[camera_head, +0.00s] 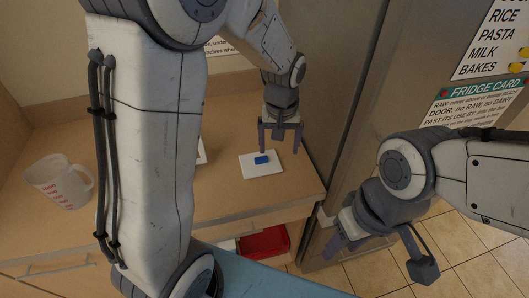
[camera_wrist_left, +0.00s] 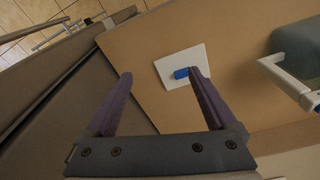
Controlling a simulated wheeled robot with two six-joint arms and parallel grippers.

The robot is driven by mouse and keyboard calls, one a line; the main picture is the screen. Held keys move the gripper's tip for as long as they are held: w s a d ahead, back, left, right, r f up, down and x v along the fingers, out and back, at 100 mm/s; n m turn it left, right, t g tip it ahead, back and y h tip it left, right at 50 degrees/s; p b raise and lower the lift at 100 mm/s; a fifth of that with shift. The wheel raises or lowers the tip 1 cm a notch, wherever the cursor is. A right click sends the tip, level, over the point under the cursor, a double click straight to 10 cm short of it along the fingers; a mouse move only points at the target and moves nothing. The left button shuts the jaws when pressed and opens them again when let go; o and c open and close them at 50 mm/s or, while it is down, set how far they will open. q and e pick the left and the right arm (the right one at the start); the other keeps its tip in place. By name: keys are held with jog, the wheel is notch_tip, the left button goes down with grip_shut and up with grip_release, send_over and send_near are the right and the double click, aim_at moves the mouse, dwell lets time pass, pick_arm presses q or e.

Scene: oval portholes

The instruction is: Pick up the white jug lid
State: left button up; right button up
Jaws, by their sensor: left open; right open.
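A flat white square piece (camera_head: 252,171) with a small blue block (camera_head: 262,160) on top lies on the wooden counter. It also shows in the left wrist view (camera_wrist_left: 168,64); I cannot tell for sure that it is the jug lid. My left gripper (camera_head: 280,140) is open and empty above the counter, just beyond and right of the white square. In the left wrist view, its right fingertip overlaps the edge of the blue block. My right gripper (camera_head: 380,252) is open and empty, low at the right, off the counter. A white jug (camera_head: 58,182) with red markings stands at the far left.
A fridge (camera_head: 345,95) stands right of the counter. A red container (camera_head: 265,242) sits in an opening below the counter's front edge. A white-framed grey-teal thing (camera_wrist_left: 290,80) shows right in the left wrist view. My left arm hides part of the counter's middle.

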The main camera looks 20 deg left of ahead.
pick_arm(q)
jog(key=w+a+f+n, duration=0.3)
jog(key=w+a+f, duration=0.15)
jog(key=a, duration=0.25)
jog(key=p, duration=0.1)
send_over(261, 157)
jog(key=s, duration=0.1)
jog(key=f, duration=0.3)
jog(key=shift+d+f, duration=0.25)
jog(key=shift+f, duration=0.15)
jog(key=f, duration=0.1)
jog(key=f+p, duration=0.2)
jog(key=f, duration=0.1)
jog(key=shift+w+a+f, duration=0.1)
jog(key=shift+w, duration=0.15)
jog(key=shift+w+f, duration=0.15)
jog(key=shift+f, duration=0.55)
grip_shut()
jog(key=shift+r, duration=0.1)
